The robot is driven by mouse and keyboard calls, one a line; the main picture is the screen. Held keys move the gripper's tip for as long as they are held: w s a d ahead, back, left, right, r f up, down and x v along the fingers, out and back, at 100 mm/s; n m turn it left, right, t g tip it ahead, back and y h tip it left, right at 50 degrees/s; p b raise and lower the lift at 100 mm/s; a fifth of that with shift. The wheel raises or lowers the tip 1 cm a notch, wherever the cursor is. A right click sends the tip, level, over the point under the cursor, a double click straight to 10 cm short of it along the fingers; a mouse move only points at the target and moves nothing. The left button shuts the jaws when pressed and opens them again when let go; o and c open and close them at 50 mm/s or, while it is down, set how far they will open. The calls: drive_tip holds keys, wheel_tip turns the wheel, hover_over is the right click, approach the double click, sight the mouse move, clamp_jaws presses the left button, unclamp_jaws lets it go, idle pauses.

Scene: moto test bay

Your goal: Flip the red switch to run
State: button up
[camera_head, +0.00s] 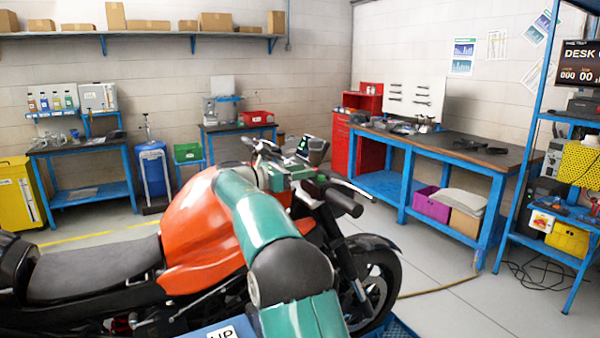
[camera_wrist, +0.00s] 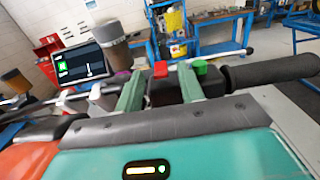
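In the wrist view a small red switch (camera_wrist: 160,69) sits on top of a black housing (camera_wrist: 165,88) on the handlebar. A green button (camera_wrist: 201,67) is on its right. My gripper (camera_wrist: 161,72) is open, with its two green fingers apart on either side of the black housing. The red switch shows between the fingertips, and I see nothing gripped. Whether the fingers touch the housing, I cannot tell. In the head view my green arm reaches over the orange motorcycle (camera_head: 190,225) to its handlebar, and the switch cannot be made out there.
A lit display (camera_wrist: 82,62) stands left of the fingers in the wrist view. The black handlebar grip (camera_wrist: 272,69) extends right. A blue workbench (camera_head: 455,150) and a red cabinet (camera_head: 340,148) stand beyond the motorcycle, with open floor between.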

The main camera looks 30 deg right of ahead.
clamp_jaws()
drive_tip(key=shift+f, duration=0.1)
drive_tip(key=shift+f+h, duration=0.2)
drive_tip(key=shift+h, duration=0.55)
drive_tip(key=shift+f+h, duration=0.2)
drive_tip(key=shift+h, duration=0.55)
unclamp_jaws()
drive_tip(key=shift+r, duration=0.1)
